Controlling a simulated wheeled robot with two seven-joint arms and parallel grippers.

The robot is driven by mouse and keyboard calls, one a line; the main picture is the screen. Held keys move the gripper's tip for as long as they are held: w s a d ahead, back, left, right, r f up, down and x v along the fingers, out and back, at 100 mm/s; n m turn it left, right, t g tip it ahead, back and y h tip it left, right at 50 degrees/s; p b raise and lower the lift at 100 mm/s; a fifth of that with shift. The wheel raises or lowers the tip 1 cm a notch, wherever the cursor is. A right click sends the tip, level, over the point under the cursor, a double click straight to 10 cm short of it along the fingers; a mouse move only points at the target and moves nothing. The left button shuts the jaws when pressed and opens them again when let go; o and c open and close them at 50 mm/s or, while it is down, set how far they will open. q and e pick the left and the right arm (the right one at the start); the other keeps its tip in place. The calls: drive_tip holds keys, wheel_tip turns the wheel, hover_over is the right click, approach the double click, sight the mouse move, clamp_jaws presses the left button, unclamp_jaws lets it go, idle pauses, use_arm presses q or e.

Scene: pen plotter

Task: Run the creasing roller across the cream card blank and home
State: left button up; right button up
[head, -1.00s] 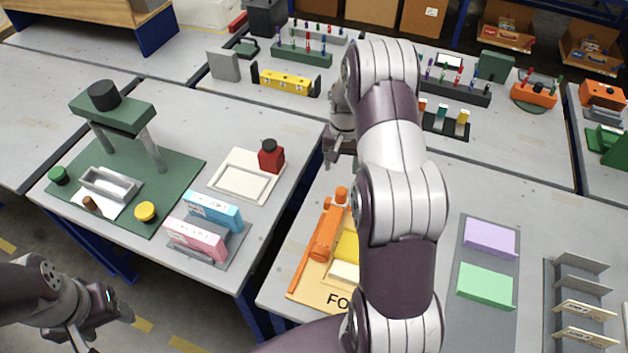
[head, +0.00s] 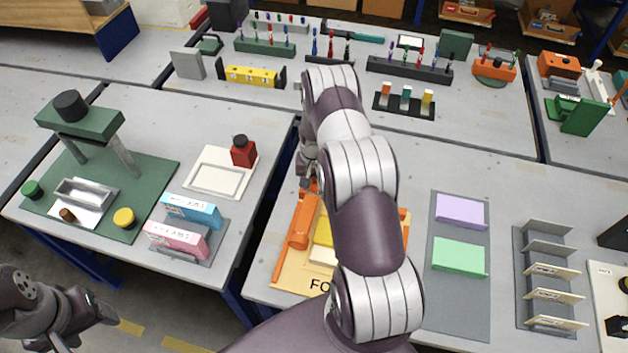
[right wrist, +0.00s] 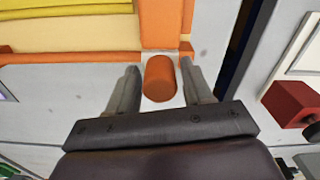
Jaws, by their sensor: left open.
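The creasing roller is an orange cylinder (head: 299,228) along the left side of a board (head: 290,278) lettered "FO", the rest of the word hidden by my right arm. The roller's rounded orange knob (right wrist: 160,78) shows in the right wrist view. My right gripper (right wrist: 160,70) is open around that knob, one finger on each side with visible gaps. In the head view the right gripper (head: 310,172) is partly hidden. A cream piece (head: 322,256), apparently the card blank, lies beside a yellow one (head: 323,232). My left gripper (head: 105,312) is open and empty at lower left.
Purple (head: 461,211) and green (head: 459,257) blocks lie on a grey mat right of the board. A slotted rack (head: 550,275) stands further right.

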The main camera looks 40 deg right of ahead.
clamp_jaws()
drive_tip(key=s+d, duration=0.4)
drive_tip(key=s, duration=0.1)
drive_tip(key=s+d+b, duration=0.1)
drive_tip(key=s+d, duration=0.4)
drive_tip(key=s, duration=0.1)
drive_tip(key=s+d, duration=0.4)
drive_tip(key=s, duration=0.1)
drive_tip(key=shift+s+d+b, duration=0.15)
drive_tip(key=shift+s+b, duration=0.15)
drive_tip(key=shift+b, duration=0.05)
drive_tip(key=shift+r, duration=0.1)
